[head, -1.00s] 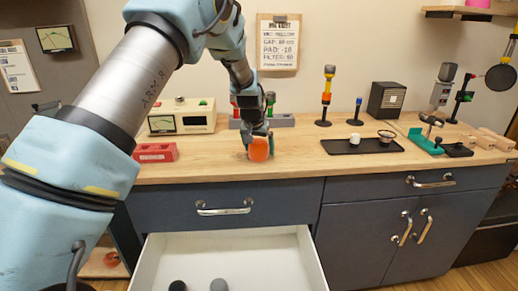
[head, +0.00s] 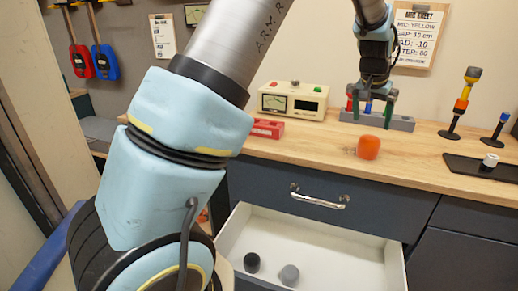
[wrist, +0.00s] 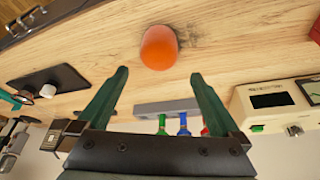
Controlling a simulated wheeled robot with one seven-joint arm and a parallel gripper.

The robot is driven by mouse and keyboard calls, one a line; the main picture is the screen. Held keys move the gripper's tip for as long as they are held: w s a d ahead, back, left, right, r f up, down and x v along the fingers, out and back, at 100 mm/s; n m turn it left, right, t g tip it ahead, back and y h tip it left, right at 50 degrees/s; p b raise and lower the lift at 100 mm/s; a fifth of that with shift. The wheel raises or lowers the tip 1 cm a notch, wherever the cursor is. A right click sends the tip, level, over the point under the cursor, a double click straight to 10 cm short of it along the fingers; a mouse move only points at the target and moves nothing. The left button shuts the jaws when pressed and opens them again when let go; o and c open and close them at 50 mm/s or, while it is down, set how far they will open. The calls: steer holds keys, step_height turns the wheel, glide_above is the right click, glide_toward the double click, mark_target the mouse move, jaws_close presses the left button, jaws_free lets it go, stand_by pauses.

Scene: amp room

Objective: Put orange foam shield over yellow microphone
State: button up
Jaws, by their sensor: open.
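The orange foam shield (head: 368,147) lies on the wooden counter near its front edge. It also shows in the wrist view (wrist: 159,47), just beyond my fingertips. My gripper (head: 376,119) is open and empty, with its green fingers apart. It is above and behind the shield in the head view, not touching it. In the wrist view the gripper (wrist: 159,75) has the shield centred ahead of the gap. A microphone with yellow and orange bands (head: 464,100) stands upright on a dark round base at the right. Its top is bare of any orange foam.
A grey rack (head: 400,121) with coloured pieces stands behind my gripper. A cream meter box (head: 293,101) and red block (head: 266,129) are to its left. A black tray (head: 480,170) and blue-banded stand (head: 497,130) are at right. The white drawer (head: 330,262) below is open.

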steer(key=w+a+n+y, duration=0.1)
steer(key=w+a+n, duration=0.15)
steer(key=a, duration=1.35)
steer(key=s+a+f+n, duration=0.1)
steer(key=s+a+n, duration=0.1)
steer(key=s+a, duration=0.3)
steer(key=s+a+f+n+g+y, duration=0.1)
steer(key=s+a, duration=0.5)
steer(key=a, duration=0.7)
steer(key=s+a+f+n+y, duration=0.1)
steer(key=s+a+f+n, duration=0.1)
steer(key=s+a, duration=0.3)
steer(key=a+f, duration=0.1)
steer(key=a, duration=0.3)
steer(key=shift+s+a+n, duration=0.25)
steer(key=shift+a+n, duration=0.1)
steer(key=shift+a, duration=0.05)
